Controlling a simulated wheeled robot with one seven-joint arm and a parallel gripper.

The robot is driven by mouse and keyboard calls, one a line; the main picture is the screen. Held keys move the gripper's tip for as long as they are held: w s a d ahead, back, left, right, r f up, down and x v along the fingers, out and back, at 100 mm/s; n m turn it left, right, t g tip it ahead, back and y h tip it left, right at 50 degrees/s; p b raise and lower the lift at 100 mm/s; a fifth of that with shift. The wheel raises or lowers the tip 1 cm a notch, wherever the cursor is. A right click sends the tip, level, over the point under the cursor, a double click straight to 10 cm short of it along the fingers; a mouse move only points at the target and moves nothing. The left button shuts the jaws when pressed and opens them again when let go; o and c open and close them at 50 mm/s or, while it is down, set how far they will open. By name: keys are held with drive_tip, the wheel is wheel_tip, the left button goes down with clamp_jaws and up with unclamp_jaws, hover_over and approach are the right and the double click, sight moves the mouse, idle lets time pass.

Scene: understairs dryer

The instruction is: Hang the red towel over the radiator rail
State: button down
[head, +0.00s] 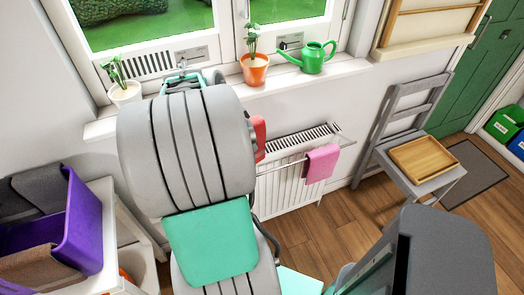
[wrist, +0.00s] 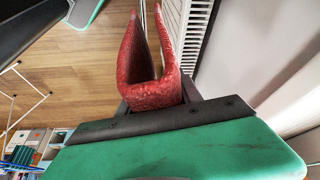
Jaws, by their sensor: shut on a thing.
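The red towel (wrist: 150,92) hangs folded in a narrow U from my gripper (wrist: 160,112) in the wrist view, with its two ends pointing away. My gripper is shut on it. In the head view only a bit of the red towel (head: 259,138) shows beside my arm, which hides the gripper. The white radiator (head: 282,188) stands against the wall under the window, with a thin rail (head: 291,165) along its front. In the head view, the towel appears at the radiator's left end; I cannot tell if it touches the rail. Radiator ribs (wrist: 196,35) show beside the towel in the wrist view.
A pink cloth (head: 321,163) hangs over the rail's right part. The sill above holds an orange plant pot (head: 254,70) and a green watering can (head: 314,57). A grey chair (head: 425,178) with a wooden tray (head: 424,158) stands right. A purple bin (head: 78,230) is at left.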

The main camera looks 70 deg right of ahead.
drive_tip(key=s+d+f+m, duration=0.2)
drive_tip(key=s+m, duration=0.1)
drive_tip(key=s, duration=0.2)
wheel_tip(320, 180, down, 18)
drive_tip(key=b, duration=1.4)
drive_tip(key=shift+w+f+g+y+b, duration=0.15)
drive_tip(key=shift+f+g+y+b, duration=0.15)
drive_tip(key=shift+g+b, duration=0.1)
drive_tip(key=shift+a, duration=0.1)
drive_tip(key=c, duration=0.7)
unclamp_jaws()
drive_tip(key=shift+r, duration=0.15)
